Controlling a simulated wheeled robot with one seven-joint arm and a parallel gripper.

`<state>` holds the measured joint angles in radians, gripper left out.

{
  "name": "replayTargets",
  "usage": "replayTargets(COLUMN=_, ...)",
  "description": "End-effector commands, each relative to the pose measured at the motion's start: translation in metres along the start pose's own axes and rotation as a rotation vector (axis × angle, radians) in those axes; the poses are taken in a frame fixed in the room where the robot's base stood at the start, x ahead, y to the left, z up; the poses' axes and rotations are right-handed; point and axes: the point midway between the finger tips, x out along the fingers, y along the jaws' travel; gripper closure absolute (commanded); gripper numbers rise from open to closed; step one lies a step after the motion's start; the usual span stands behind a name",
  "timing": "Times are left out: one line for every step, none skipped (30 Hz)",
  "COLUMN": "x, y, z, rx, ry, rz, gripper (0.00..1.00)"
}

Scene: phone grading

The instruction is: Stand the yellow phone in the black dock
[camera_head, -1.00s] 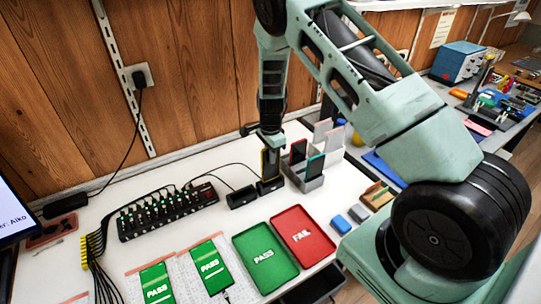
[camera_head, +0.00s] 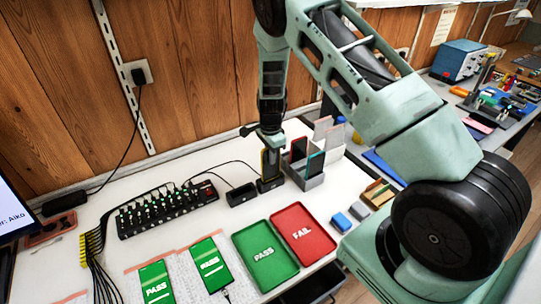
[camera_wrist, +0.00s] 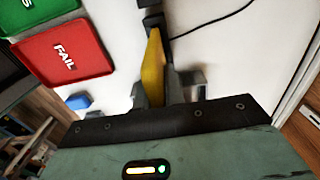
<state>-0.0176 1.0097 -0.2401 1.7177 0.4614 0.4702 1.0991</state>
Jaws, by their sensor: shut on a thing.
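My gripper (camera_head: 271,150) is shut on the yellow phone (camera_head: 264,164), which it holds upright. In the wrist view the phone (camera_wrist: 153,72) shows as a yellow slab between the two fingers (camera_wrist: 157,92). The phone's lower end meets the right-hand black dock (camera_head: 270,185), whose dark body also shows in the wrist view (camera_wrist: 152,20) at the phone's far end. I cannot tell whether the phone sits fully down in it. A second black dock (camera_head: 241,195) stands empty just to the left.
A grey rack (camera_head: 314,182) with several phones stands close on the right of the dock. The green PASS tray (camera_head: 265,276) and red FAIL tray (camera_head: 318,250) lie in front. A black charging hub (camera_head: 166,217) with cables is on the left. Thin black cables run behind the docks.

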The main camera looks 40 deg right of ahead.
Motion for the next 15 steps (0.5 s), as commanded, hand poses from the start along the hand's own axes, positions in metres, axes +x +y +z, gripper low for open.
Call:
replayTargets(x=0.001, y=0.000, z=0.000, rx=0.000, ry=0.000, rz=0.000, gripper=1.00)
replayTargets(x=0.001, y=0.000, z=0.000, rx=0.000, ry=0.000, rz=0.000, gripper=1.00)
replayTargets(x=0.002, y=0.000, z=0.000, rx=0.000, ry=0.000, rz=0.000, gripper=1.00)
replayTargets(x=0.003, y=0.000, z=0.000, rx=0.000, ry=0.000, rz=0.000, gripper=1.00)
replayTargets(x=0.004, y=0.000, z=0.000, rx=0.000, ry=0.000, rz=0.000, gripper=1.00)
replayTargets(x=0.006, y=0.000, z=0.000, rx=0.000, ry=0.000, rz=0.000, gripper=1.00)
replayTargets(x=0.007, y=0.000, z=0.000, rx=0.000, ry=0.000, rz=0.000, gripper=1.00)
replayTargets(x=0.008, y=0.000, z=0.000, rx=0.000, ry=0.000, rz=-0.001, gripper=1.00)
replayTargets(x=0.009, y=0.000, z=0.000, rx=0.000, ry=0.000, rz=-0.001, gripper=1.00)
replayTargets(x=0.010, y=0.000, z=0.000, rx=0.000, ry=0.000, rz=-0.001, gripper=1.00)
replayTargets(x=0.011, y=0.000, z=0.000, rx=0.000, ry=0.000, rz=-0.001, gripper=1.00)
replayTargets(x=0.012, y=0.000, z=0.000, rx=0.000, ry=0.000, rz=-0.001, gripper=1.00)
replayTargets(x=0.013, y=0.000, z=0.000, rx=0.000, ry=0.000, rz=-0.001, gripper=1.00)
replayTargets(x=0.013, y=0.000, z=0.000, rx=0.000, ry=0.000, rz=-0.001, gripper=1.00)
replayTargets(x=0.013, y=0.000, z=0.000, rx=0.000, ry=0.000, rz=-0.001, gripper=1.00)
